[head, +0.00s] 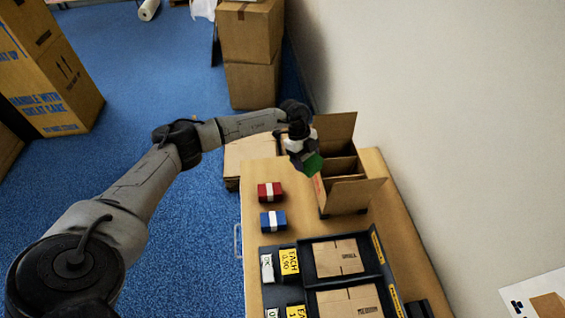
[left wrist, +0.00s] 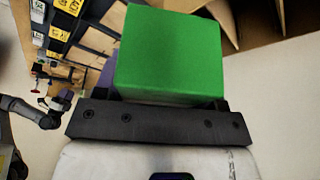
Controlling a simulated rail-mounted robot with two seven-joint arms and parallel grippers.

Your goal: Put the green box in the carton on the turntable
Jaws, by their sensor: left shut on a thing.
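My left gripper (head: 305,158) is shut on the green box (head: 313,164) and holds it in the air. In the left wrist view the green box (left wrist: 170,55) fills the space just beyond the gripper (left wrist: 165,100). The open brown carton (head: 345,195) stands on the table with its flaps spread and an inner divider showing. The green box is at the carton's left side, near its rim; I cannot tell its exact height. The turntable is not visible under the carton. A dark arm end, likely my right gripper (left wrist: 62,100), shows small at the left of the wrist view.
A red box (head: 270,192) and a blue box (head: 272,220), each with a white band, lie on the wooden table (head: 255,172) left of the carton. A black tray (head: 308,261) with flat cartons and yellow labels is nearer. A wall stands at the right.

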